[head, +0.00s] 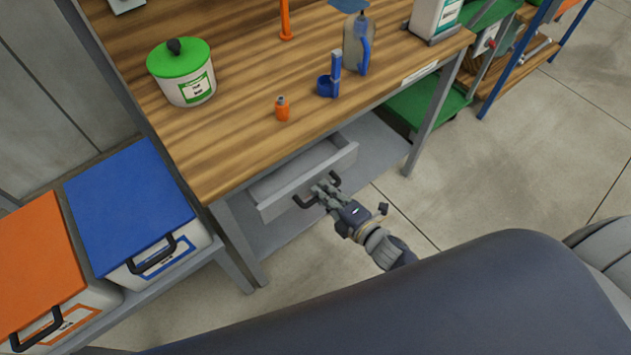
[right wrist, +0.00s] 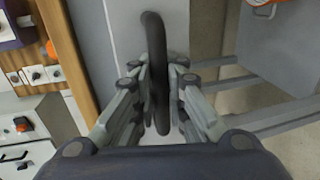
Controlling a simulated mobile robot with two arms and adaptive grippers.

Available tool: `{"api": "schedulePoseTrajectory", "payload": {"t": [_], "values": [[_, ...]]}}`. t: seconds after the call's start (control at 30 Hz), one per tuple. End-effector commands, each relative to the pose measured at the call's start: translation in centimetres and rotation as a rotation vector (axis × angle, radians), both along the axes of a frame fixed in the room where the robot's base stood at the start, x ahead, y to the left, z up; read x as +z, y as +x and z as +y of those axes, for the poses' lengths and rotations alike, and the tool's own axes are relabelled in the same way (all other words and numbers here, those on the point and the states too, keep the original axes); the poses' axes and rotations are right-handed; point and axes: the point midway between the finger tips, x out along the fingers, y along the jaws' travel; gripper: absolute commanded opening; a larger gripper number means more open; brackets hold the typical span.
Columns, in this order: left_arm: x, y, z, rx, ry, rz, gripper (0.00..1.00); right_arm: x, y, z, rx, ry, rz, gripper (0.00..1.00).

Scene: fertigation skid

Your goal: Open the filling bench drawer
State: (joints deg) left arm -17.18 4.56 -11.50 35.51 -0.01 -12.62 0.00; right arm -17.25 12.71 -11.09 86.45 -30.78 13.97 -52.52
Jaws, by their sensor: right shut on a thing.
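The filling bench (head: 235,140) has a wooden top and grey legs. Its grey drawer (head: 270,208) is partly pulled out under the top, with a gap showing its inside. A black bar handle (head: 305,199) is on the drawer front. My right gripper (head: 328,193) is at the handle's right part. In the right wrist view the dark handle (right wrist: 153,60) runs between the two fingers, and the gripper (right wrist: 158,100) is shut on it. My left gripper is not in view.
On the bench stand a green-lidded tub (head: 190,90), a small orange bottle (head: 282,109), a blue holder (head: 330,80) and a clear jug (head: 357,45). Blue-lidded (head: 130,205) and orange-lidded (head: 40,255) boxes stand at left. Floor (head: 440,190) to the right is clear.

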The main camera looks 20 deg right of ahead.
Motion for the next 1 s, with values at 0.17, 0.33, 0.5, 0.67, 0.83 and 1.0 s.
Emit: {"api": "schedulePoseTrajectory", "payload": {"t": [0.17, 0.33, 0.5, 0.67, 0.83, 1.0], "values": [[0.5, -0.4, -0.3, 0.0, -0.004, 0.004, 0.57, 0.0, -4.5, -1.6, -0.001, 0.0, 0.005, 0.0], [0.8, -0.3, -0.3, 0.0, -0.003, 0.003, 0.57, 0.0, -8.5, -3.0, -0.001, -0.001, 0.004, 0.0], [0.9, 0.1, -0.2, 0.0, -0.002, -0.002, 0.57, 0.0, -11.7, -4.2, -0.001, 0.0, 0.002, 0.0], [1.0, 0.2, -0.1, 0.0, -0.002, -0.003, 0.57, 0.1, -13.7, -5.0, -0.001, 0.001, 0.0, 0.0], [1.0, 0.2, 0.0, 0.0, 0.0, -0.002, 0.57, 0.1, -14.9, -5.4, -0.001, 0.002, -0.003, 0.0], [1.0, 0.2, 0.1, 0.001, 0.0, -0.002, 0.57, 0.2, -15.3, -5.6, -0.001, 0.002, -0.003, 0.0]]}}
